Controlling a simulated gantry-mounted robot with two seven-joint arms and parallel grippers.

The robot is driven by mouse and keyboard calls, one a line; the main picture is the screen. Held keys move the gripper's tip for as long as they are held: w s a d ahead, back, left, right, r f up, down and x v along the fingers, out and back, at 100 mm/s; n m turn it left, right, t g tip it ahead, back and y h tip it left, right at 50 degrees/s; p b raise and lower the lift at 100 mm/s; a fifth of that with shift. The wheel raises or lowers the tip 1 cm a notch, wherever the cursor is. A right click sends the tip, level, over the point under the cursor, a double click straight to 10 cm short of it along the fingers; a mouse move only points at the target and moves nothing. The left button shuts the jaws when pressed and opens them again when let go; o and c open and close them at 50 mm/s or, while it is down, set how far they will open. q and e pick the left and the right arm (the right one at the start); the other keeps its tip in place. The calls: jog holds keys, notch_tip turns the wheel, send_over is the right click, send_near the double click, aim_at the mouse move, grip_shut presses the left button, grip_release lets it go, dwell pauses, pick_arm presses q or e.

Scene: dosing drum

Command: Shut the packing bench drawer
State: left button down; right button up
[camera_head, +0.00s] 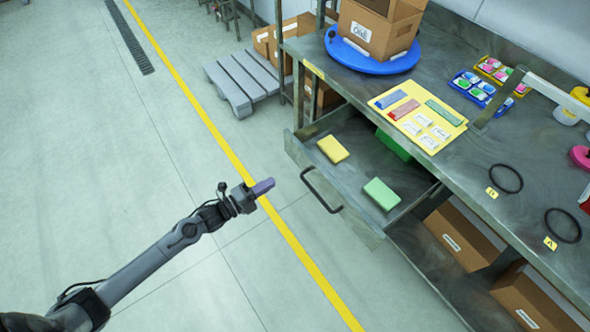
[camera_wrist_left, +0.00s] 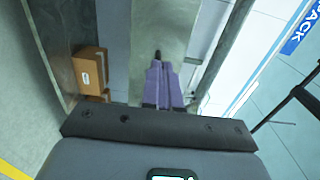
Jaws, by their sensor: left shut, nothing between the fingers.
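The packing bench drawer (camera_head: 335,168) stands pulled out from the grey metal bench (camera_head: 480,150) in the head view. It holds a yellow block (camera_head: 332,149) and a light green block (camera_head: 381,194), with a darker green thing (camera_head: 393,145) further in. A dark bar handle (camera_head: 318,192) is on the drawer's front. My left gripper (camera_head: 263,187) is shut and empty, with purple fingers. It is in front of the drawer, to the left of the handle and apart from it. In the left wrist view its fingers (camera_wrist_left: 162,85) show together. My right gripper is not seen.
A blue turntable (camera_head: 372,60) with cardboard boxes, a yellow board (camera_head: 417,112) and black rings (camera_head: 506,179) are on the bench top. Brown boxes (camera_head: 462,236) sit on the shelf below. A pallet (camera_head: 242,82) stands behind. The floor left of the drawer is clear.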

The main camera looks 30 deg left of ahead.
aim_at(303, 163)
pick_arm(q)
jog(key=b+x, duration=0.3)
jog(key=x, duration=0.8)
